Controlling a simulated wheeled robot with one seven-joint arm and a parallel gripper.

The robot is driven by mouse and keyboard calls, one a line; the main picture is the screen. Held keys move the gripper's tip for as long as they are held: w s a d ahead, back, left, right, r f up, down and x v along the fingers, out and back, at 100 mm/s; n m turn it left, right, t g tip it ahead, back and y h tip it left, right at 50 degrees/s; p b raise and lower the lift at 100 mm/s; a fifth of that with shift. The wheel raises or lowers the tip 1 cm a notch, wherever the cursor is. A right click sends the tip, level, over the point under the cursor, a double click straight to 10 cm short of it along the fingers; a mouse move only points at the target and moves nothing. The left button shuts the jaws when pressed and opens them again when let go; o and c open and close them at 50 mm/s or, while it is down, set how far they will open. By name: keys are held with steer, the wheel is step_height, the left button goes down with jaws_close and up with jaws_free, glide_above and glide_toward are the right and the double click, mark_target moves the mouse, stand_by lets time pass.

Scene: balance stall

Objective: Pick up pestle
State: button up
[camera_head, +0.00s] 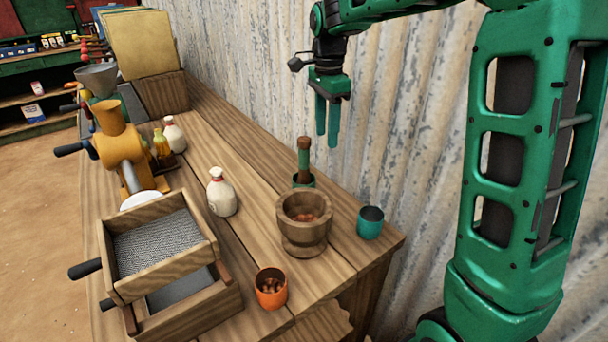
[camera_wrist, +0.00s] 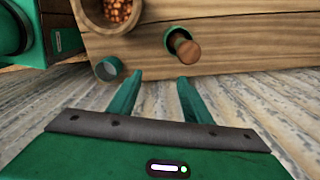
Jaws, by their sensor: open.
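The pestle (camera_head: 304,153) stands upright near the right end of the wooden table, with a brown wooden top and a green band. Its lower end sits in a small green holder (camera_head: 311,181). In the wrist view the pestle (camera_wrist: 187,48) shows its round brown end, beyond my fingertips. My gripper (camera_head: 328,142) is open and empty, pointing down, above and a little to the right of the pestle in the head view. The green fingers also show in the wrist view (camera_wrist: 160,80), apart from the pestle.
A wooden mortar (camera_head: 304,238) with reddish-brown bits stands in front of the pestle. A teal cup (camera_head: 370,222), an orange cup (camera_head: 271,296) and a white sack-like bottle (camera_head: 221,197) stand nearby. A corrugated wall (camera_head: 400,120) runs close behind the table.

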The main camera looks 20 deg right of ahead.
mark_target(304, 161)
steer(key=shift+m, duration=0.8)
steer(key=w+a, duration=0.3)
steer(key=shift+w+a+f, duration=0.3)
steer(key=shift+w+a, duration=0.05)
steer(key=shift+a, duration=0.05)
steer(key=shift+w+a+f, duration=0.1)
steer(key=shift+f, duration=0.15)
step_height(304, 161, down, 5)
steer(key=shift+r, duration=0.1)
steer(key=shift+a+f, duration=0.15)
steer(key=shift+f, duration=1.25)
steer(key=shift+a+f, duration=0.15)
steer(key=shift+f, duration=1.2)
jaws_close()
